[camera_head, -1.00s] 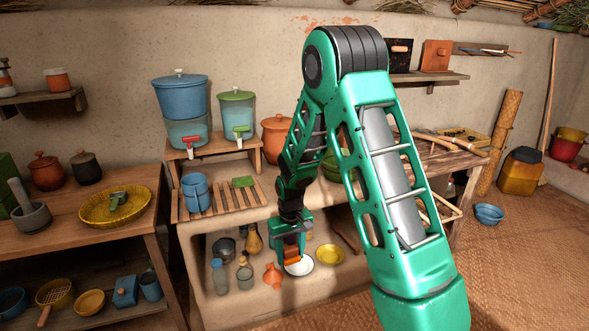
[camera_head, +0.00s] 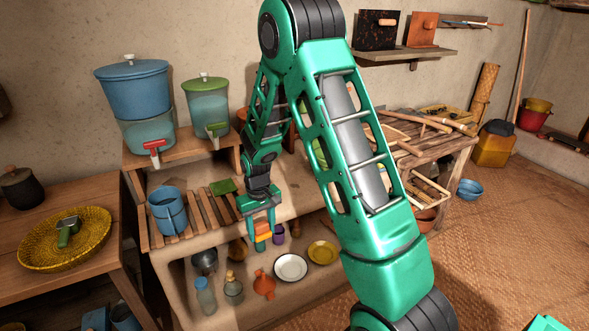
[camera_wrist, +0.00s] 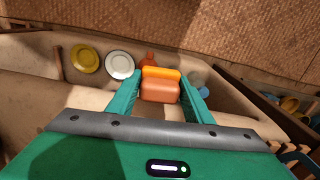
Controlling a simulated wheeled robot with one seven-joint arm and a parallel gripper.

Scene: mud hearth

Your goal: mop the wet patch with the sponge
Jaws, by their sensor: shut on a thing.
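My gripper (camera_head: 261,232) is shut on a two-tone orange block, which looks like the sponge (camera_head: 262,228). In the wrist view the sponge (camera_wrist: 160,91) sits between the two green fingers, with a brighter orange layer on its far side. The gripper points down in front of the mud bench, above the niche with plates and bottles. I cannot make out the wet patch in either view; my arm hides part of the bench top.
A white plate (camera_head: 290,267), a yellow plate (camera_head: 323,251) and an orange flask (camera_head: 264,285) stand in the niche below. A slatted rack (camera_head: 204,211) holds a blue bucket (camera_head: 167,209) and a green item (camera_head: 223,186). Blue (camera_head: 135,90) and green (camera_head: 207,100) dispensers stand behind.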

